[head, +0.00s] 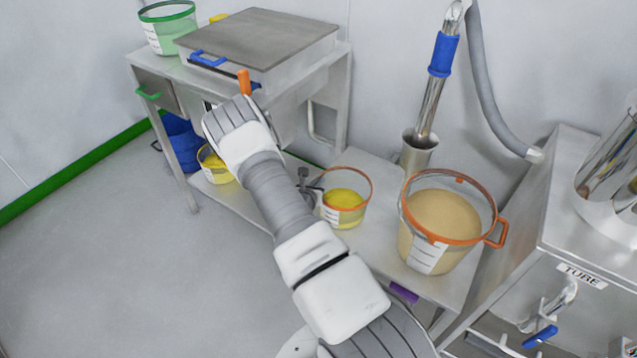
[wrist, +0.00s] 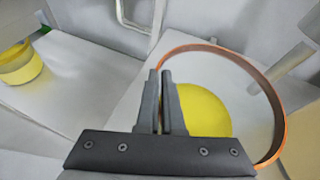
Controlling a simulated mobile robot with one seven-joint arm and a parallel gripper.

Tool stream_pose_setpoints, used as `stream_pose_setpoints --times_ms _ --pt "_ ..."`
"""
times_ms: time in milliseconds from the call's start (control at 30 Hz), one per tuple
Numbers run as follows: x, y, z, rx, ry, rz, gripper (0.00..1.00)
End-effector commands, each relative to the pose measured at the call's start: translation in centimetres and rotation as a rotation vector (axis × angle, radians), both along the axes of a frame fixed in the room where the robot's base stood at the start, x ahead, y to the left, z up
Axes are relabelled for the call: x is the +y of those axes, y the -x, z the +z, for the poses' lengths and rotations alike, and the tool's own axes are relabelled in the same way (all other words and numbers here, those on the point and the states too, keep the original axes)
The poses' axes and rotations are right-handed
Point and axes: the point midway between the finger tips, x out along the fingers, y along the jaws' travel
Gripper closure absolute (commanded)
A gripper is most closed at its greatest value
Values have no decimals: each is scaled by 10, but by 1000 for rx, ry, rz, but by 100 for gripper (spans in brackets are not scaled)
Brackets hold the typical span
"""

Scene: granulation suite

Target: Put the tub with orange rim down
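The tub with orange rim (head: 357,216) is small and clear, with yellow contents and a white label. It is upright at the lower steel surface, right of my arm in the head view; I cannot tell whether its base touches. In the wrist view its orange rim (wrist: 279,105) curves from my fingertips around to the right. My gripper (head: 311,186) is at the tub's left edge. In the wrist view the gripper's fingers (wrist: 163,75) are nearly together, with the rim's edge running in between them, so they look shut on it. My fingers hide the tub's near-left wall.
A larger orange-rimmed bucket (head: 424,252) of tan powder stands close on the right. A yellow tub (head: 217,170) is on the lower shelf at left, also in the wrist view (wrist: 20,66). A steel pipe (head: 431,105) stands behind. A steel cabinet (head: 560,215) is at right.

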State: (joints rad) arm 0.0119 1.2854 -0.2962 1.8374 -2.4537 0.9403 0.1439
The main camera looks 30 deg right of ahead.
Motion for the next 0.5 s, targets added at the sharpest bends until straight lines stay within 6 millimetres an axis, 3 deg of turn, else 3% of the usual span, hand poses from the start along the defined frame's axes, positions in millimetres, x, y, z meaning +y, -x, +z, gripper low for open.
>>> stream_pose_setpoints --times_ms 67,233,500 --pt "-1 0 -2 -1 2 1 100" --pt "0 0 -2 0 0 0 68" --pt "0 0 -1 0 0 0 66"
